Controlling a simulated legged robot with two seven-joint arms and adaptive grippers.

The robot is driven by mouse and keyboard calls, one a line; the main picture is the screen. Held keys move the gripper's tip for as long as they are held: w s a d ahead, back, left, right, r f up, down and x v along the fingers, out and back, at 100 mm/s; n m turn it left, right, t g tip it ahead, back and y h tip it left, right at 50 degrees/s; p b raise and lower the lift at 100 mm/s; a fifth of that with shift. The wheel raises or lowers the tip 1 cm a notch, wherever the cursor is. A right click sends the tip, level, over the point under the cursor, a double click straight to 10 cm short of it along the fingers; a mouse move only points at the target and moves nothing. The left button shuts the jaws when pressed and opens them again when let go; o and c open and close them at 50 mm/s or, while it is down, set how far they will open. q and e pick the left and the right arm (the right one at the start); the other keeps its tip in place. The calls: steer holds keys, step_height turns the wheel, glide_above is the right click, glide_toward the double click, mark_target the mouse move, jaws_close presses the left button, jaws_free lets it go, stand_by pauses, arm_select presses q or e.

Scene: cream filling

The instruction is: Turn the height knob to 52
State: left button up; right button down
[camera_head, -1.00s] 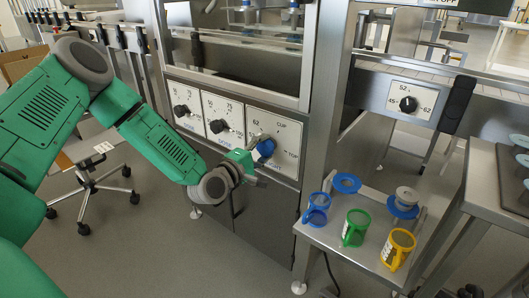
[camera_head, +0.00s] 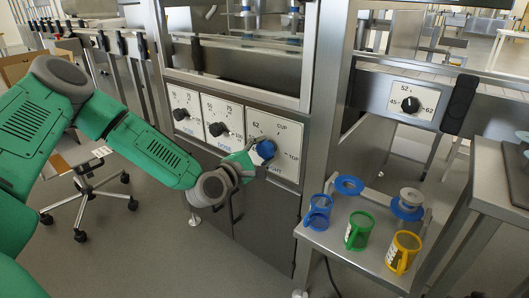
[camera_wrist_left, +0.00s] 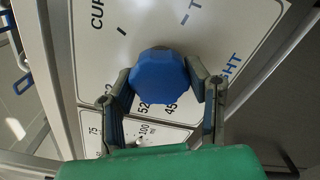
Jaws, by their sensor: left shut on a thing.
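The blue height knob (camera_head: 265,149) is on a white panel (camera_head: 289,133) on the front of the steel machine; it also shows in the wrist view (camera_wrist_left: 159,80). The panel carries the marks CUP, TOP, 62 and, in the wrist view, 52, 45 and part of HEIGHT. My left gripper (camera_head: 262,154) is at the panel, its two fingers (camera_wrist_left: 159,88) on opposite sides of the knob and shut on it. No pointer on the knob is clear, so its setting cannot be read. My right gripper is not in view.
Two black dose knobs (camera_head: 217,128) (camera_head: 180,113) are on panels left of the height panel. A black dial (camera_head: 411,105) marked 45, 52 and 62 is at the right. Blue (camera_head: 318,212), green (camera_head: 358,230) and yellow (camera_head: 403,250) cup-like holders stand on a steel shelf.

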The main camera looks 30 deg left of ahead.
arm_select(q)
steer(key=shift+s+a+f, duration=0.1)
steer(key=shift+s+f, duration=0.1)
steer(key=shift+f, duration=0.25)
steer(key=o, duration=1.2)
steer(key=shift+c, duration=0.2)
steer(key=shift+a+r, duration=0.1)
steer(key=shift+r, duration=0.1)
steer(key=s+a, duration=0.1)
steer(key=s, duration=1)
steer(key=shift+s, duration=0.4)
